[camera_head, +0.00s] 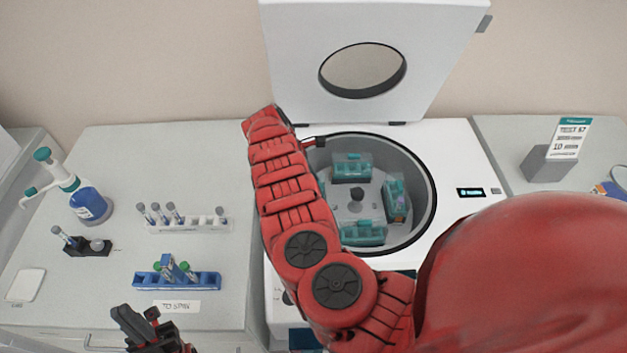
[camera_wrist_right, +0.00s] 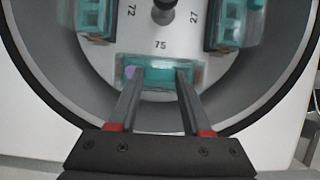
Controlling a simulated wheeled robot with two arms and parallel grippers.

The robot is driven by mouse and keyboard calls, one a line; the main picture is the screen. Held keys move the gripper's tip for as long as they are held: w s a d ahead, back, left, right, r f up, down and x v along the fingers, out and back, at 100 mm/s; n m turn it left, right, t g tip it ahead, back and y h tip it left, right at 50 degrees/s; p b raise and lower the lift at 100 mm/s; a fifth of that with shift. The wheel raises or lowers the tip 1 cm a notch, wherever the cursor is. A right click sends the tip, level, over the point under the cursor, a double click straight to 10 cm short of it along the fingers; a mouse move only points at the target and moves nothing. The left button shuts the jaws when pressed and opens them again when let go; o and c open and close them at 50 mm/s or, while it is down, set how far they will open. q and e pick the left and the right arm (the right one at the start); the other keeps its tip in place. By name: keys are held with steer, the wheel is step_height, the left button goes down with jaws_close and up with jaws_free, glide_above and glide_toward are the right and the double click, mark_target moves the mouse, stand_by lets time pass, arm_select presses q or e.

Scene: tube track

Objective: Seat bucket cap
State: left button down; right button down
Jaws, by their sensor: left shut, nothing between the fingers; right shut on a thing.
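The open centrifuge bowl (camera_head: 428,190) holds several buckets with teal inserts around a central hub. In the right wrist view, the fingers of my right gripper (camera_wrist_right: 157,78) reach over the near bucket with its clear cap (camera_wrist_right: 160,72), by the number 75. The gripper is shut on the cap, which lies over the bucket; I cannot tell whether it sits fully down. In the head view my red right arm covers the bowl's left side, and the gripper is mostly hidden there. My left gripper (camera_head: 130,318) is shut and empty, low at the left in front of the counter.
The centrifuge lid (camera_head: 300,60) stands open behind the bowl. On the left counter are a blue rack (camera_head: 205,281), a white tube rack (camera_head: 190,226), a blue bottle (camera_head: 90,205) and a black holder (camera_head: 88,247). A sign block (camera_head: 548,167) stands at the right.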

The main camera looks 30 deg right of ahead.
steer(key=shift+f, duration=0.25)
steer(key=shift+c, duration=1.3)
jaws_free()
steer(key=shift+r, duration=0.1)
steer(key=b+v, duration=0.5)
steer(key=v, duration=1.2)
steer(key=shift+r, duration=0.15)
